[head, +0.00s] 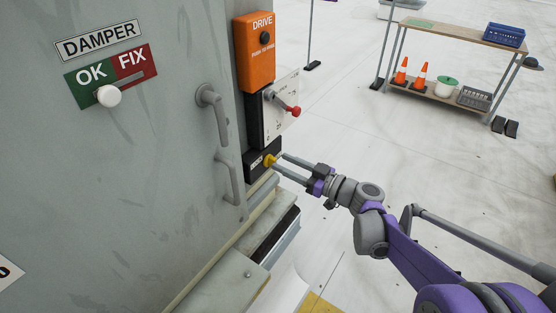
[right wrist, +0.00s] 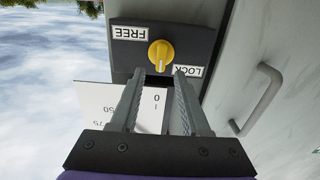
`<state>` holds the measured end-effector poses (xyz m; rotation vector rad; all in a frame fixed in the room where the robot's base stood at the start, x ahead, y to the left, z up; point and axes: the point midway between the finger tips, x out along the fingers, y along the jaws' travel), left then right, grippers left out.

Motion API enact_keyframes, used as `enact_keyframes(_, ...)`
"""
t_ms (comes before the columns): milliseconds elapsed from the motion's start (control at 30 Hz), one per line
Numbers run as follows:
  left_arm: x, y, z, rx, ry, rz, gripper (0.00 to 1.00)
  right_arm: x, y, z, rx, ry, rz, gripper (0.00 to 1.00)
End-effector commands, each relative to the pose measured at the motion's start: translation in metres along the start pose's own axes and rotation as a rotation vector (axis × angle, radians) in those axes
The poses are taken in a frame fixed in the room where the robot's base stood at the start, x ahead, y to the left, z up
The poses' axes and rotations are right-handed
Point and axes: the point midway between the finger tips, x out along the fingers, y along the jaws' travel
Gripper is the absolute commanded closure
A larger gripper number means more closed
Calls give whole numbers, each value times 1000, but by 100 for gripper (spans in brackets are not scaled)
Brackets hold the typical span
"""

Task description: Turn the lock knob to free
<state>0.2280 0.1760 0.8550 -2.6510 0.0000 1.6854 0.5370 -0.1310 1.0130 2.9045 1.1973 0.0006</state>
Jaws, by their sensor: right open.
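The yellow lock knob (head: 270,160) sits on a black plate (head: 250,165) low on the edge of the grey cabinet. In the right wrist view the knob (right wrist: 161,55) shows a pale pointer line, roughly upright in the picture. Upside-down labels flank it: FREE (right wrist: 130,33) at upper left and LOCK (right wrist: 188,71) at lower right. My right gripper (head: 280,162) is open just in front of the knob, its fingertips (right wrist: 157,75) spread to either side below it in the wrist view. I cannot tell whether they touch the knob. My left gripper is out of view.
Cabinet handles (head: 228,177) stick out to the left. The roof floor right of the cabinet is open, with a shelf (head: 450,33) far back.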

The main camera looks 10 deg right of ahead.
Motion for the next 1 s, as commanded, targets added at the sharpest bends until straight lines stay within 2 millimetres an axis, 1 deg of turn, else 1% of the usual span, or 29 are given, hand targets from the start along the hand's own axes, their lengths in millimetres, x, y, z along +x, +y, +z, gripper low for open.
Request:
enact_keyframes(33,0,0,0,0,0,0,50,8,-1,0,1,0,-3,54)
enact_keyframes(200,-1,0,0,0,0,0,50,24,0,0,1,0,-1,54)
enact_keyframes(333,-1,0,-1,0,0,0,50,28,0,0,1,-1,0,54)
enact_keyframes(533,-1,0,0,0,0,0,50,28,0,0,1,-1,1,54)
enact_keyframes(567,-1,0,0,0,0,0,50,28,0,0,1,-1,0,56)
enact_keyframes(700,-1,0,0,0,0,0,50,28,0,0,1,-1,0,81)
enact_keyframes(767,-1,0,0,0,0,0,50,28,0,0,1,-1,0,92)
enact_keyframes(800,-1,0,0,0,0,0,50,28,0,0,1,-1,0,99)
enact_keyframes(833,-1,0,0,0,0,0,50,28,0,0,1,-1,0,100)
enact_keyframes(1000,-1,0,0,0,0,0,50,28,0,0,3,-1,0,100)
